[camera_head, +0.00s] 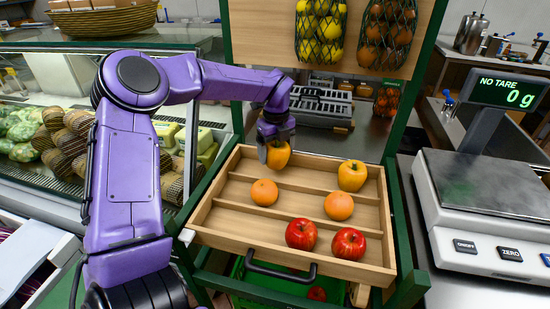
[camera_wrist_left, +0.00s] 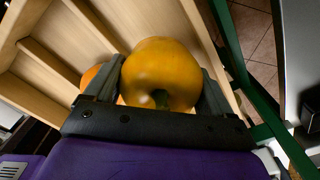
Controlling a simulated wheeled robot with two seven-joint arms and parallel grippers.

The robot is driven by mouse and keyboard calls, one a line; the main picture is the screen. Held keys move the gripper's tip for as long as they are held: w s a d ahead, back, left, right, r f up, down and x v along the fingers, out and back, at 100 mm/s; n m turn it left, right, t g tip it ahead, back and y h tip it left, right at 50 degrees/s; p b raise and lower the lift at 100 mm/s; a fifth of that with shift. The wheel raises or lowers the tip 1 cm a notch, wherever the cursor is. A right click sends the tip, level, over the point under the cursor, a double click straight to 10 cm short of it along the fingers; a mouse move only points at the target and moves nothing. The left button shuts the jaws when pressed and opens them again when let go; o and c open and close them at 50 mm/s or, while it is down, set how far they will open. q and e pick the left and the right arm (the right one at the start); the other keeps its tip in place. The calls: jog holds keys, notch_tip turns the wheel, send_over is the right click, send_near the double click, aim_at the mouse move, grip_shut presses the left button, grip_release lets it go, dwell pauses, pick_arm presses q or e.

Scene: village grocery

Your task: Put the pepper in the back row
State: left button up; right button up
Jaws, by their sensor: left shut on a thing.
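A yellow-orange pepper (camera_wrist_left: 160,75) is between the two fingers of my left gripper (camera_head: 275,152), which is shut on it. In the head view this pepper (camera_head: 279,157) is at the back left of the wooden tray (camera_head: 226,219), in or just above the back row; I cannot tell whether it touches the tray floor. A second yellow pepper (camera_head: 352,175) sits at the right of the back row. The left wrist view shows the held pepper close up, with the tray's wooden dividers (camera_wrist_left: 52,62) beside it. My right gripper is not in view.
Two oranges (camera_head: 264,192) (camera_head: 339,206) lie in the middle row and two red apples (camera_head: 301,234) (camera_head: 348,243) in the front row. A scale (camera_head: 480,190) stands at the right. Net bags of lemons (camera_head: 320,30) and oranges (camera_head: 386,35) hang behind the tray.

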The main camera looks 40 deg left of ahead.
aim_at(275, 161)
pick_arm(q)
jog(key=f, duration=0.3)
jog(key=shift+a+f, duration=0.3)
jog(key=shift+f, duration=0.1)
jog(key=shift+f, duration=0.15)
jog(key=o, duration=0.9)
notch_tip(275, 161, up, 12)
jog(key=shift+r, duration=0.25)
